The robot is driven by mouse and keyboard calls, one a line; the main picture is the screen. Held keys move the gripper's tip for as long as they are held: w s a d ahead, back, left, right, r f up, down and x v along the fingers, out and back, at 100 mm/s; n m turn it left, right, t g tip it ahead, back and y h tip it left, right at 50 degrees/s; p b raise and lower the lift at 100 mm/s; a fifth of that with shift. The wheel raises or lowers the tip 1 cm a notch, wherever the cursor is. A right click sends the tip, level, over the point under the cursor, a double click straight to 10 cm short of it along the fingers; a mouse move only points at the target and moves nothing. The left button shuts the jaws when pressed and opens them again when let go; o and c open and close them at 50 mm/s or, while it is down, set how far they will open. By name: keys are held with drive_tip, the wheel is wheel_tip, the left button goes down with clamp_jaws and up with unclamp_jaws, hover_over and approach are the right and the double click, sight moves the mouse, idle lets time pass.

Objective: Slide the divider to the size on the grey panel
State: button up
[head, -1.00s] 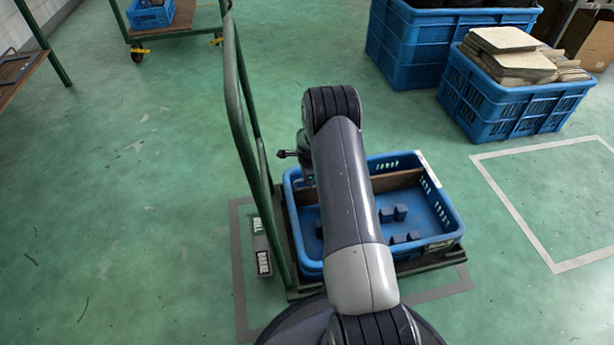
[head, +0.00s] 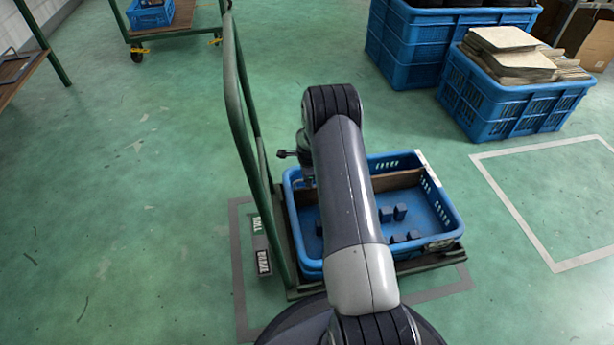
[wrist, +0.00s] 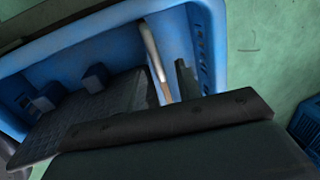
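A blue tray (head: 455,212) sits on a low cart, with several small blue blocks (head: 400,212) on its floor. A brown divider (head: 398,180) crosses the tray near its far end, partly hidden by my arm. In the wrist view a thin upright piece with a pale top edge and brown lower part, seemingly the divider (wrist: 152,50), stands inside the tray (wrist: 60,48). My gripper (head: 304,168) is at the tray's left side, mostly hidden behind my arm. Contact with the divider cannot be told.
The cart's green handle (head: 240,110) rises left of the tray. Two small labelled plates (head: 257,224) (head: 263,262) lie beside it, too small to read surely. Larger blue crates (head: 500,105) stand at the back right. The left floor is clear.

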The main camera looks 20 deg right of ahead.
wheel_tip(320, 180, up, 11)
drive_tip(key=s+p, duration=0.2)
drive_tip(key=p, duration=0.1)
drive_tip(key=shift+a+f, duration=0.2)
drive_tip(key=shift+a, duration=0.05)
drive_tip(key=f, duration=0.3)
drive_tip(key=w+f+b, duration=0.1)
drive_tip(key=f, duration=0.3)
drive_tip(key=w+f+b, duration=0.1)
drive_tip(key=f, duration=0.2)
drive_tip(key=shift+w+d+f, duration=0.1)
drive_tip(key=shift+d+f, duration=0.15)
drive_tip(key=shift+w+r, duration=0.1)
drive_tip(key=shift+r, duration=0.35)
drive_tip(key=shift+s+r, duration=0.2)
drive_tip(key=shift+r, duration=0.25)
